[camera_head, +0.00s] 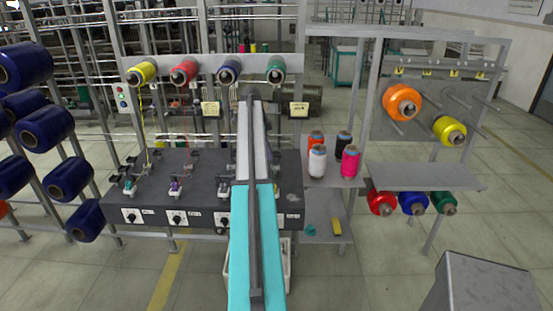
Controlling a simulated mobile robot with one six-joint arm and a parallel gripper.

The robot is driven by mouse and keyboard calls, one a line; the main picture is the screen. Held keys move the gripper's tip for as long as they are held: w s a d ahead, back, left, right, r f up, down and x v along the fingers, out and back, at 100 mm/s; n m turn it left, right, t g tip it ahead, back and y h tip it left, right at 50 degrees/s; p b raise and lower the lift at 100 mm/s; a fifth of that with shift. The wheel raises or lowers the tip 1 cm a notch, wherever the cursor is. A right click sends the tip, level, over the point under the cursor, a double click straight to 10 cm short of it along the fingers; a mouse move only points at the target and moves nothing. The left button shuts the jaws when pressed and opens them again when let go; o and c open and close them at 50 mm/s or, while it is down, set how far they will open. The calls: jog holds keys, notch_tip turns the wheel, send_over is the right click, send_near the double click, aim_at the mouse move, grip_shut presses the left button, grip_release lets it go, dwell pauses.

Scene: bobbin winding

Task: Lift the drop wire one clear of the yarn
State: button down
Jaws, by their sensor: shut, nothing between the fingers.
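The dark winding machine (200,166) stands in the middle, with several stations along its top. A yellow yarn (144,118) runs down from the yellow cone (142,73) to the leftmost station. A red yarn runs down from the red cone (185,72) to the station beside it. Small dark guide parts sit near the yarns on the machine top. They are too small to tell which is drop wire one or whether it touches the yarn. My arm stretches forward across the machine's right part and hides some of it. My gripper does not show; the arm hides what lies beyond it.
Blue spools (70,178) on a rack stand at the left. A shelf (335,182) with several cones is right of the machine. A rack (425,178) with coloured spools stands further right. A grey box (478,287) is at the front right. Floor between is open.

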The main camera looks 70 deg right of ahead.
jog(key=shift+w+a+f, duration=0.65)
jog(key=shift+w+f, duration=0.05)
jog(key=shift+f, duration=0.15)
jog(key=shift+s+d, duration=0.1)
jog(key=shift+s, duration=0.2)
jog(key=shift+r, duration=0.1)
jog(key=shift+d+r, duration=0.1)
jog(key=shift+r, duration=0.25)
jog(key=shift+r+p, duration=0.25)
jog(key=shift+p, duration=0.1)
jog(key=shift+d+r, duration=0.1)
jog(key=shift+d, duration=0.05)
jog(key=shift+w+r, duration=0.1)
